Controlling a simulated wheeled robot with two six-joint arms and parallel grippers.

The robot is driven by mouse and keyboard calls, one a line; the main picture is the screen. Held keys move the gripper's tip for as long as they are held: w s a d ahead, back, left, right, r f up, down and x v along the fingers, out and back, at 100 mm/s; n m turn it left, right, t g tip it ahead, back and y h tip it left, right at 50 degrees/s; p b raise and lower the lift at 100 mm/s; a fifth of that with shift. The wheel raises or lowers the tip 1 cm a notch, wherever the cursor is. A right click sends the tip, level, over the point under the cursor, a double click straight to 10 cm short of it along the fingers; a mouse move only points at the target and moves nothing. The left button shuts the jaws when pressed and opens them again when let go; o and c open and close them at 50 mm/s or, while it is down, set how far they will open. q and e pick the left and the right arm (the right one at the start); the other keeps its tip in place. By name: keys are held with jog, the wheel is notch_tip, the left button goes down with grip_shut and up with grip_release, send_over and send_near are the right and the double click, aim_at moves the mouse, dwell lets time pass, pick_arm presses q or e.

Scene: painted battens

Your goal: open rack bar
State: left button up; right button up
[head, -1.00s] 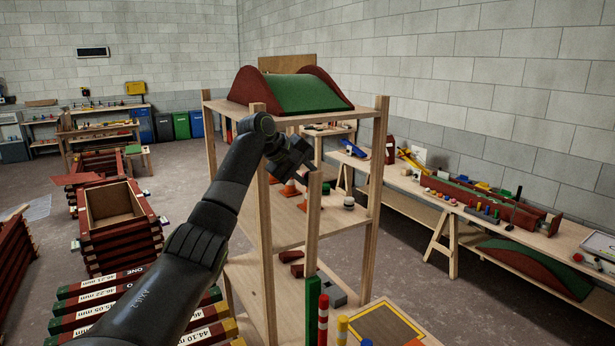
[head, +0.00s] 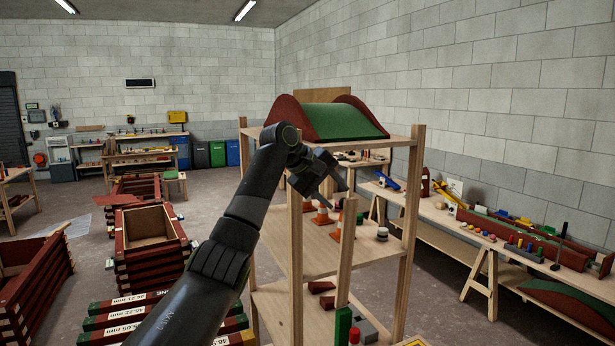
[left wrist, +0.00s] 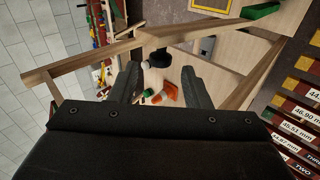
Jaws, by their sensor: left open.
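The wooden rack (head: 296,270) stands in front of me, with posts, shelves and a green and dark red hump on top. A short upright wooden bar (head: 345,250) stands at its front, between the taller front posts. In the left wrist view the bar (left wrist: 215,32) runs from the right to an end near the fingertips. My left gripper (head: 336,187) is open beside and slightly above the bar's top end. In the left wrist view the gripper's fingers (left wrist: 160,68) are apart with nothing held between them. I cannot tell whether a finger touches the bar. My right gripper is not in view.
Orange cones (head: 322,215) and a black and white round item (head: 382,234) sit on the middle shelf. Labelled battens (head: 130,318) lie low on the left, near a crate (head: 148,223). A long bench (head: 470,242) lines the right wall.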

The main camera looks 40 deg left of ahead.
pick_arm(q)
jog(key=b+v, duration=0.3)
jog(key=v, duration=0.9)
jog(key=shift+s+b, duration=0.2)
jog(key=shift+b, duration=0.2)
